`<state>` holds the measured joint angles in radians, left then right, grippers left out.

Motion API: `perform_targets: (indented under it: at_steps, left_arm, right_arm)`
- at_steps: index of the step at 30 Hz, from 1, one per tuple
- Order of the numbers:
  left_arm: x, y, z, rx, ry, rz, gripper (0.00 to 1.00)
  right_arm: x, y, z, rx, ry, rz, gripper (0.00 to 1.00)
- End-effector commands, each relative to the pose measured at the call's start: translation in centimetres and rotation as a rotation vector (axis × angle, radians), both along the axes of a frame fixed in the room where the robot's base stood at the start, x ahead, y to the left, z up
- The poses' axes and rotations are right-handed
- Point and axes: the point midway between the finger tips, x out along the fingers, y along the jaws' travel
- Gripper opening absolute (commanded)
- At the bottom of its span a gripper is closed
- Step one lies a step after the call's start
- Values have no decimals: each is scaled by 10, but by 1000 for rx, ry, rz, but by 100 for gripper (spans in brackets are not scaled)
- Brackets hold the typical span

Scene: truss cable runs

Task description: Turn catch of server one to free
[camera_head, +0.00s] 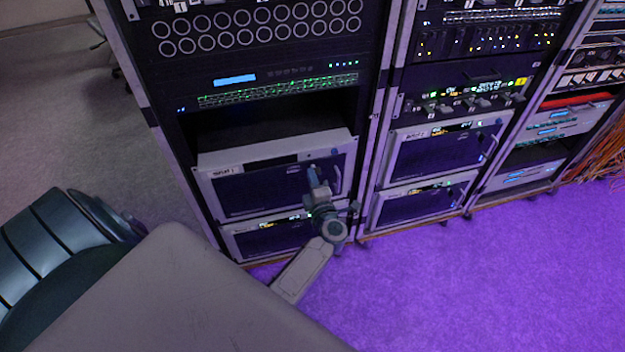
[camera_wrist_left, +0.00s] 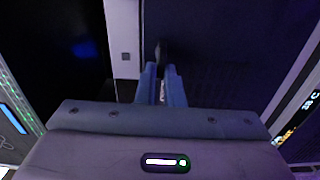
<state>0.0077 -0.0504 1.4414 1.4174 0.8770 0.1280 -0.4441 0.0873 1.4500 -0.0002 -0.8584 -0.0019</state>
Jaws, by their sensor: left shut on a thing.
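A light-framed server unit with a dark front panel (camera_head: 245,190) sits low in the left rack and carries a small white label, too small to read surely. I take it as server one. My left gripper (camera_head: 314,175) is at the right part of this front, close to its curved handle. In the left wrist view its two blue fingers (camera_wrist_left: 160,72) are nearly together, shut on a small dark piece (camera_wrist_left: 158,50) that looks like the catch. The fingers hide most of it, so I cannot tell its turn. My right gripper is not in view.
Another similar unit (camera_head: 270,241) sits just below. A second rack with two like units (camera_head: 437,155) stands to the right, and a third beyond it with orange cables (camera_head: 597,155). The purple-lit floor (camera_head: 440,290) in front of the racks is clear.

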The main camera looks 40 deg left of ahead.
Motion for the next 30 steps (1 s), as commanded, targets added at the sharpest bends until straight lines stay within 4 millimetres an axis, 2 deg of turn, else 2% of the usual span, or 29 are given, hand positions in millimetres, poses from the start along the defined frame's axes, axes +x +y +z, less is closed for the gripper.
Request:
perform_targets:
  at_steps: [19, 20, 22, 30]
  left_arm:
    - [0, 0, -1, -32, -34, 0, 0]
    - [0, 0, -1, -32, -34, 0, 14]
    - [0, 0, -1, -32, -34, 0, 27]
    - [0, 0, -1, -31, -34, 0, 29]
  right_arm:
    - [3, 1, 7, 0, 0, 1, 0]
    - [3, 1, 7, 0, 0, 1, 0]
    - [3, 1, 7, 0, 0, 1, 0]
    - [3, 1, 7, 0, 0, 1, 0]
